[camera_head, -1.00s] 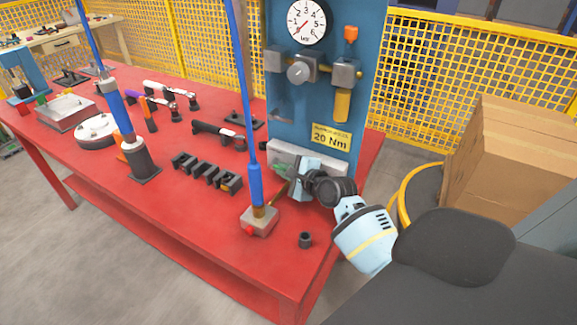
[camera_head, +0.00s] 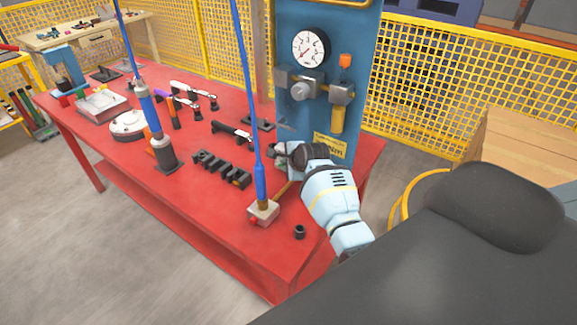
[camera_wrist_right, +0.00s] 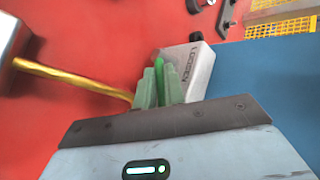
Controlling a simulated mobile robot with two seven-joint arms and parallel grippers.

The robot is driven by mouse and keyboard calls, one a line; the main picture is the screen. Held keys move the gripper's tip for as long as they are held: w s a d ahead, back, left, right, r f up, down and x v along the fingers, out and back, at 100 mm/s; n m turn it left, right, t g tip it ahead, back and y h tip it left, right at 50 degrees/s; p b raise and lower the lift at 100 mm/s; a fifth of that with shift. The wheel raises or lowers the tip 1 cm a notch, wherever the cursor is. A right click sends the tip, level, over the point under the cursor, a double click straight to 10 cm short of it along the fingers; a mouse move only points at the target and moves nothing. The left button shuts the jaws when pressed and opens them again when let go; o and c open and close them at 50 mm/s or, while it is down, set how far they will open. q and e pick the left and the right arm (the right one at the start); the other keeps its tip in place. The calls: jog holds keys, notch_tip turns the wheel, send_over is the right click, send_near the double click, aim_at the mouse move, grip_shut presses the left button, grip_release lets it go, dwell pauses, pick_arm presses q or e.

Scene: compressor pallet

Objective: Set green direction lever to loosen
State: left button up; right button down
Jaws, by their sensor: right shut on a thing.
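The green direction lever (camera_wrist_right: 159,64) shows as a bright green bar between the fingers of my right gripper (camera_wrist_right: 158,86) in the right wrist view. The gripper is shut on it. The lever sits by a grey block (camera_wrist_right: 196,68) marked LOOSEN. In the head view my right gripper (camera_head: 284,153) is at the foot of the blue panel (camera_head: 358,70); my arm hides the lever and most of the block there. My left gripper is not in view.
The red table (camera_head: 225,215) carries a grey block with a blue upright tool (camera_head: 258,175) close left of my right arm. A black socket (camera_head: 300,232) stands near the front edge. A black holder row (camera_head: 222,170) lies farther left. A cardboard box (camera_head: 525,150) is at right.

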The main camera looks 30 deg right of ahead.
jog(key=shift+r, duration=0.1)
dwell(0.4)
jog(key=c, duration=1.5)
grip_release()
jog(key=v, duration=0.7)
jog(key=shift+s+r, duration=0.2)
jog(key=shift+r, duration=0.1)
jog(key=shift+a, duration=0.1)
